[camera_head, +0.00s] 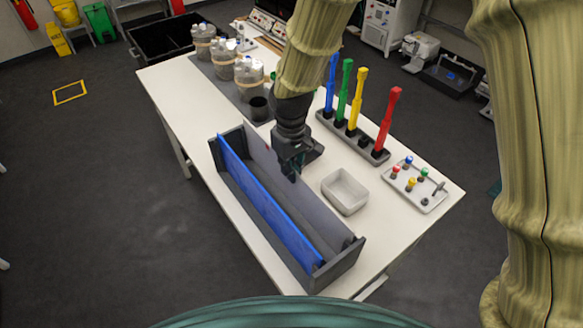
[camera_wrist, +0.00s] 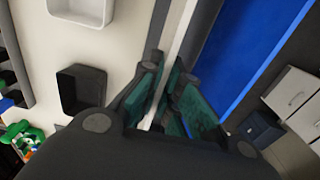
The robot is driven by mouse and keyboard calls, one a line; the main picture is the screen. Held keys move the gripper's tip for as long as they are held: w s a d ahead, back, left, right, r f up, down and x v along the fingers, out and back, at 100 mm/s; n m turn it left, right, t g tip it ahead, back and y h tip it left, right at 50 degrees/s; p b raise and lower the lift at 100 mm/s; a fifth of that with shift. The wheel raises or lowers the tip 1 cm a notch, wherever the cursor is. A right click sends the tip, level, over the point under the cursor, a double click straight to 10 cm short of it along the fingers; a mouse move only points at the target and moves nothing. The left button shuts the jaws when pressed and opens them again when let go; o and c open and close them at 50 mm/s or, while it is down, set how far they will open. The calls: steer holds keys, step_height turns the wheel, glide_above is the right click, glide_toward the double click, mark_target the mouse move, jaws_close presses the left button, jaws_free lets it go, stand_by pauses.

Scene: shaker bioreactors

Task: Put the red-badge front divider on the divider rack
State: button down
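The divider rack (camera_head: 345,262) is a long dark trough with end walls, at the front of the white table in the head view. A blue divider (camera_head: 265,210) stands lengthwise in its near side. A pale grey divider (camera_head: 318,215) stands along the far side; whether its lower edge is seated I cannot tell. My gripper (camera_head: 291,170) is over the grey divider's upper edge. In the wrist view, the teal finger pads (camera_wrist: 168,98) lie close on both sides of the pale panel edge (camera_wrist: 183,35), seemingly shut on it.
A white tray (camera_head: 345,191) stands just right of the rack. Behind it are a holder with colored tools (camera_head: 352,143) and a small tray of colored knobs (camera_head: 415,189). Several jars (camera_head: 249,77) and a black cup (camera_head: 260,109) stand to the upper left.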

steer(key=shift+f, duration=0.5)
steer(key=c, duration=1.6)
jaws_free()
steer(key=shift+o, duration=0.2)
step_height(320, 180, up, 12)
steer(key=shift+f, duration=0.1)
steer(key=shift+d, duration=0.1)
